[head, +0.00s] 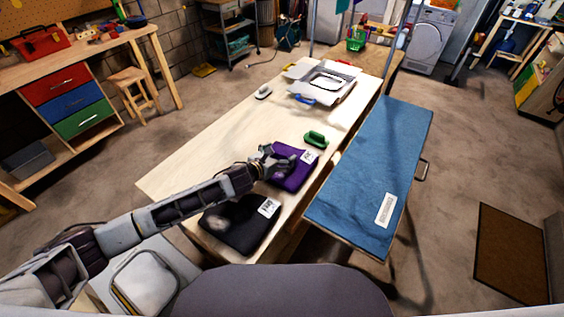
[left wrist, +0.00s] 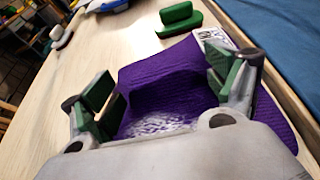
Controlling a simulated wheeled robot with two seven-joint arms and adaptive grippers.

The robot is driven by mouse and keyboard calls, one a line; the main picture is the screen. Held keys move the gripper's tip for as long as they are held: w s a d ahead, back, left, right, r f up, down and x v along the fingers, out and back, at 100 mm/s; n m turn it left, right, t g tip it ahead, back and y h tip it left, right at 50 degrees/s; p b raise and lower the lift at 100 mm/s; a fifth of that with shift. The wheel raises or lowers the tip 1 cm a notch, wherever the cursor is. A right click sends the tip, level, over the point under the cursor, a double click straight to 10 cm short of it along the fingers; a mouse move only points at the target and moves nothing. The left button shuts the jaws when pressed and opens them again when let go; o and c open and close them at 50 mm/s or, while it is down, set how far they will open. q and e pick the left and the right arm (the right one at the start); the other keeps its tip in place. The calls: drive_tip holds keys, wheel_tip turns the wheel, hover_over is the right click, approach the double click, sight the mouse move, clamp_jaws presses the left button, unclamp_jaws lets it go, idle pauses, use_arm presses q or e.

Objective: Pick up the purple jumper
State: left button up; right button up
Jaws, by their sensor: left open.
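The purple jumper (head: 294,175) lies folded on the pale wooden table, with a white label at its far right corner. My left gripper (head: 274,160) is over its left part in the head view. In the left wrist view the purple jumper (left wrist: 170,85) fills the space between the spread green-padded fingers of my left gripper (left wrist: 165,100). The fingers are open, and I cannot tell whether they touch the cloth. Part of the jumper is hidden behind the gripper. My right gripper is not in view.
A black folded garment (head: 235,228) lies nearer on the table (head: 220,150). A green brush-like object (head: 316,139) lies just beyond the jumper; it also shows in the left wrist view (left wrist: 180,18). A blue ironing board (head: 375,160) stands close along the right side.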

use_arm(q)
drive_tip(key=c, duration=1.8)
drive_tip(key=shift+r, duration=0.2)
drive_tip(key=shift+c, duration=0.2)
wheel_tip(320, 180, up, 10)
drive_tip(key=shift+f, duration=0.15)
